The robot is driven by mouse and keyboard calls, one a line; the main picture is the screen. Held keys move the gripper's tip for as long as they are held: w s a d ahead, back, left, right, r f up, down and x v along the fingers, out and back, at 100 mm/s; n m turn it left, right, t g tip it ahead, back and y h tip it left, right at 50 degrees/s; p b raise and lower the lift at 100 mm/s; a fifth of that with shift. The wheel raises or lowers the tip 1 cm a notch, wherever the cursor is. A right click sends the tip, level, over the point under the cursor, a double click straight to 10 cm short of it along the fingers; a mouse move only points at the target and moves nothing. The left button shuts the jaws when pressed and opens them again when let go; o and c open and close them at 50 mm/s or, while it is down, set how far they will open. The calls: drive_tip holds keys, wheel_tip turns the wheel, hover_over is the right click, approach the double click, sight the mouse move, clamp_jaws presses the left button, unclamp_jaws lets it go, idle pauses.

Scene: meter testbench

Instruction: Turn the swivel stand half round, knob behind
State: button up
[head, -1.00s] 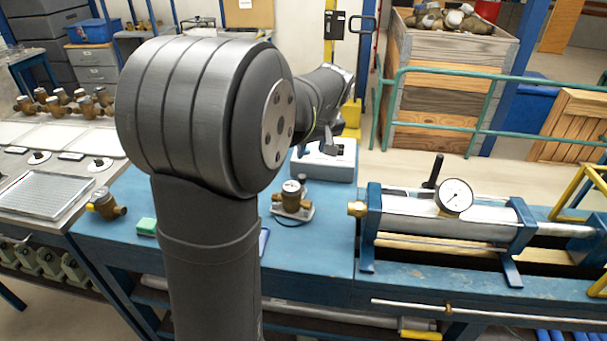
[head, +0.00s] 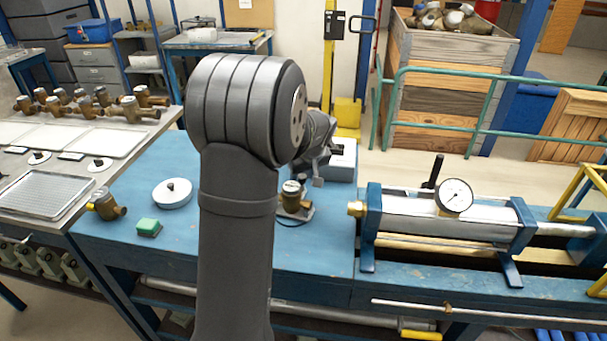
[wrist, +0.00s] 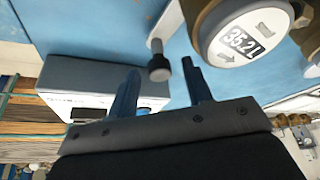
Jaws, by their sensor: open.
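The swivel stand (head: 306,214) is a small light plate on the blue bench, with a brass meter (head: 291,204) on it. My gripper (wrist: 160,70) is open, with no contact visible. In the head view my gripper (head: 320,176) is just right of the meter, partly hidden by my arm.
A white box (head: 341,161) stands close behind my gripper. A cylinder rig with a gauge (head: 454,196) is on the right.

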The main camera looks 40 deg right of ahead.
clamp_jaws()
drive_tip(key=shift+w+a+n+y, duration=0.4)
drive_tip(key=shift+w+n, duration=0.2)
drive_tip(key=shift+n, duration=0.5)
unclamp_jaws()
drive_tip(key=v, duration=1.7)
drive_tip(key=shift+s+r, duration=0.15)
drive_tip(key=shift+r, duration=0.05)
drive_tip(key=shift+f, duration=0.1)
drive_tip(key=x, duration=1.7)
drive_tip(key=shift+f, duration=0.1)
